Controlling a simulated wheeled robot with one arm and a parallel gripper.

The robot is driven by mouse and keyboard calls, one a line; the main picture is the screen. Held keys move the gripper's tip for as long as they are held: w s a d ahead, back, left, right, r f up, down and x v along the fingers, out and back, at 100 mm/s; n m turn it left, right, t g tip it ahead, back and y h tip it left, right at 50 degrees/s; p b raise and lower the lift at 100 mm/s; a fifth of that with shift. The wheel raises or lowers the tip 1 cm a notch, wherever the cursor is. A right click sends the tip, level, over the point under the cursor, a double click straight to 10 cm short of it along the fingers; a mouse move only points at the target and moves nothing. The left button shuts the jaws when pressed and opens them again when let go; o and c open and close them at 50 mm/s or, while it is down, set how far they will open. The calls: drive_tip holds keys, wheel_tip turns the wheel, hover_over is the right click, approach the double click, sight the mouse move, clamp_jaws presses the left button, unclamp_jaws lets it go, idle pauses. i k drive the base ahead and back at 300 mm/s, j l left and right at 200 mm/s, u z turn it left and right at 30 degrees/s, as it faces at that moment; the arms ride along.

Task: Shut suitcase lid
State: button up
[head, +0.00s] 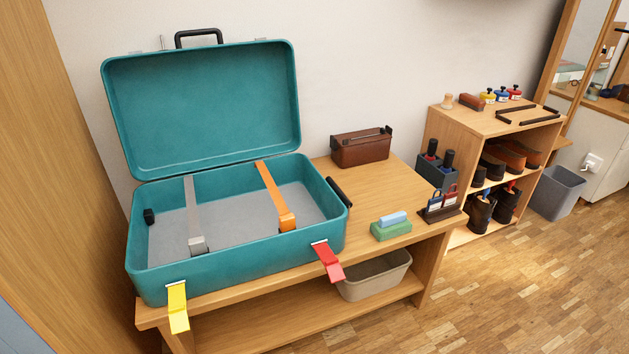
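A teal suitcase stands open on a wooden bench, its base (240,250) at the left end. Its lid (205,110) is raised near upright, leaning back toward the wall, with a black handle (199,37) on its top edge. Inside the empty grey base run a grey strap (193,215) and an orange strap (277,195). A yellow latch (178,307) and a red latch (328,261) hang open on the front wall. My gripper is not in view.
The bench (385,180) also holds a brown box (361,148), stacked green and blue blocks (391,228) and a dark rack (440,205). A beige bin (375,277) sits below. A shoe shelf (495,124) and grey bin (558,192) stand right. Floor (520,290) at lower right is clear.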

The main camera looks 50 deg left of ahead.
sight(180, 111)
drive_tip(key=u, duration=0.45)
drive_tip(key=j+u, duration=0.1)
drive_tip(key=u, duration=0.75)
drive_tip(key=j+u, duration=0.1)
drive_tip(key=u, duration=0.8)
drive_tip(key=i+j, duration=0.05)
